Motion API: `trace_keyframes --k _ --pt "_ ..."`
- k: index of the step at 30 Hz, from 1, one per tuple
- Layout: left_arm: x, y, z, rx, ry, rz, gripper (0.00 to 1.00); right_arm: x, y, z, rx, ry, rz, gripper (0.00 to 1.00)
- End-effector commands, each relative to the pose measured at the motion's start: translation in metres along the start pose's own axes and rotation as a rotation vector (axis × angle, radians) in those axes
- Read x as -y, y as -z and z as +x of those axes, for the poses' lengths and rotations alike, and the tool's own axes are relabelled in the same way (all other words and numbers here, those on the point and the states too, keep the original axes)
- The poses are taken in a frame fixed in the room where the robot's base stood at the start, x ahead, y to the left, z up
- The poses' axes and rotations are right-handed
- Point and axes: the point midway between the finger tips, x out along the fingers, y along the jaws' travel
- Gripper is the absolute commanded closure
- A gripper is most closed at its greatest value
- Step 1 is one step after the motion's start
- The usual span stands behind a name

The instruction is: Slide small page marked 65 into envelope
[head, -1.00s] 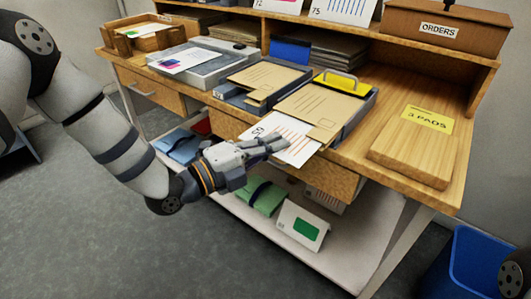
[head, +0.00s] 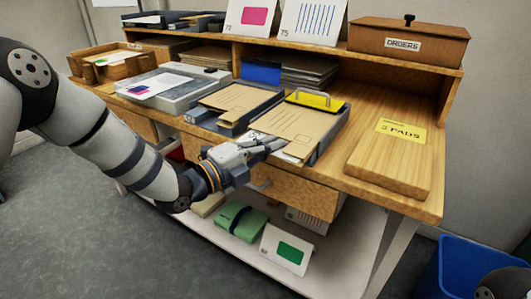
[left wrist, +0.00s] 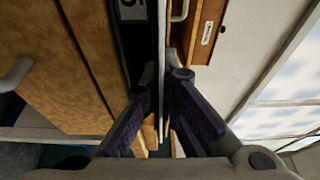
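The small page marked 65 (head: 301,149) is white and shows only as a narrow strip, with its front end by my left gripper (head: 276,146). The rest of it is hidden at the mouth of the tan envelope (head: 296,121). The envelope lies flat on a dark tray under a yellow clip with a metal handle. My left gripper is shut on the page at the table's front edge. In the left wrist view its two fingers (left wrist: 163,88) stand either side of a thin pale edge. My right gripper is out of view.
A second tan envelope (head: 239,99) lies on a tray to the left. The pads board (head: 385,165) is at the right. An orders box (head: 408,43) and cards stand on the upper shelf. A lower shelf (head: 335,235) holds a green folder. A blue bin (head: 480,258) stands at the right.

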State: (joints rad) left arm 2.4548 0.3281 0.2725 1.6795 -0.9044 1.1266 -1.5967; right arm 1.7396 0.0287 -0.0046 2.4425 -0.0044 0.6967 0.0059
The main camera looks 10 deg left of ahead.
Motion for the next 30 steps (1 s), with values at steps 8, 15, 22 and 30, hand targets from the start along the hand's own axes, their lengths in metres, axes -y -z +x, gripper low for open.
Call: trace_keyframes --k 8,15,22,30 --pt "0.001 -0.001 0.004 0.001 0.001 0.000 1.00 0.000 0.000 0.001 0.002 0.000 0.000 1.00" --pt "0.001 -0.001 0.004 0.001 0.001 0.000 0.72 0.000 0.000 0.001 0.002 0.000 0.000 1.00" --pt "0.000 -0.001 0.003 0.001 0.001 0.000 0.72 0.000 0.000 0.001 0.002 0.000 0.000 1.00" --pt "0.000 -0.002 -0.038 0.003 -0.002 -0.002 0.72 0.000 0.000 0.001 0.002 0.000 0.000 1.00"
